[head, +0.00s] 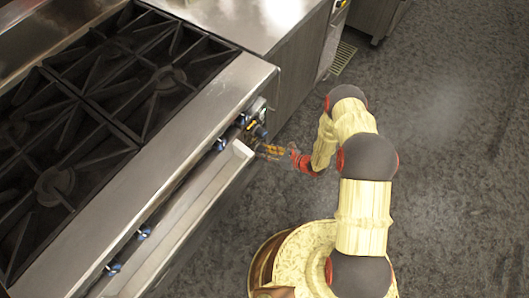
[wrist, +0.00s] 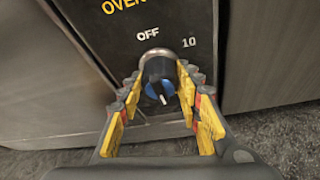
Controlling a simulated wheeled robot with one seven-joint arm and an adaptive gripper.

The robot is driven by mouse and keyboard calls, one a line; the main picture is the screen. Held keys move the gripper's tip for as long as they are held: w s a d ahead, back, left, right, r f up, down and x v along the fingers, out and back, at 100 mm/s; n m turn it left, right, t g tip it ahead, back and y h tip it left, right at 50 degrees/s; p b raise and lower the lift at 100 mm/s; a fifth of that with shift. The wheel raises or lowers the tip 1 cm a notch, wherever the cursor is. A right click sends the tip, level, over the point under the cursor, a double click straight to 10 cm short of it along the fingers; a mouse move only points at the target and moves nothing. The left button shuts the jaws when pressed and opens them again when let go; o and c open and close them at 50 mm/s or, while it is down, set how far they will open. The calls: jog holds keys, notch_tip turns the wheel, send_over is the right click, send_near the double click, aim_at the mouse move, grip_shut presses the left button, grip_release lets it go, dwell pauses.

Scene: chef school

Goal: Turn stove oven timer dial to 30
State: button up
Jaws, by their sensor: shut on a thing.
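The oven timer dial (wrist: 159,82), a dark knob with a blue face, sits on a black panel (wrist: 198,20) in the wrist view. "OFF" is printed above it and "10" to its upper right. A white mark on the dial's face points down and slightly right. My gripper (wrist: 160,75) is shut on the dial, with one yellow-padded finger on each side. The 30 mark cannot be made out. In the head view my gripper (head: 262,148) reaches the front right end of the stove (head: 215,105), and the dial is hard to see there.
Other blue knobs (head: 143,232) line the stove front above the pale oven handle bar (head: 205,205). Black burner grates (head: 155,75) cover the stove top. A steel counter (head: 250,22) stands beyond. The grey floor (head: 460,130) to the right is clear.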

dwell(0.3)
jog(key=o, duration=1.1)
jog(key=shift+o, duration=0.3)
jog(key=shift+d, duration=0.1)
jog(key=v, duration=1.1)
jog(key=shift+s+d+r, duration=0.15)
jog(key=shift+s+d, duration=0.1)
